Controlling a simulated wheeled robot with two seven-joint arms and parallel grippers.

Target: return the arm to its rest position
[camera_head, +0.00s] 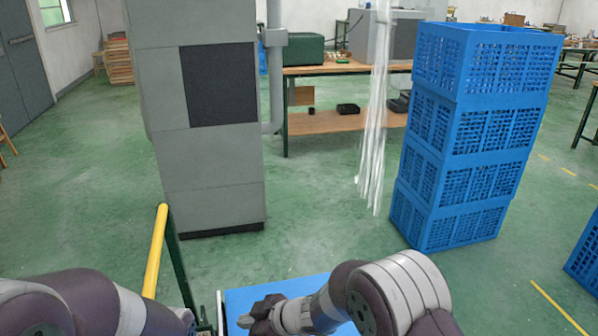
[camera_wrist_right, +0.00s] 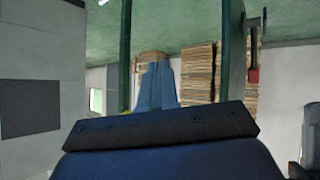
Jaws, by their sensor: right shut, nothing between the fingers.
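My right arm comes in at the bottom right of the head view, bent, with its gripper (camera_head: 256,315) pointing left over a blue surface. In the right wrist view the two fingers of this gripper (camera_wrist_right: 156,88) lie together, with nothing seen between them. My left arm shows at the bottom left of the head view; its gripper is out of the picture. No tool or workpiece is in my right gripper.
The blue surface (camera_head: 285,288) lies below my right gripper. A yellow rail (camera_head: 156,250) stands left of it. A grey cabinet (camera_head: 205,165) stands ahead, and a stack of blue crates (camera_head: 470,135) at the right. Green floor between them is open.

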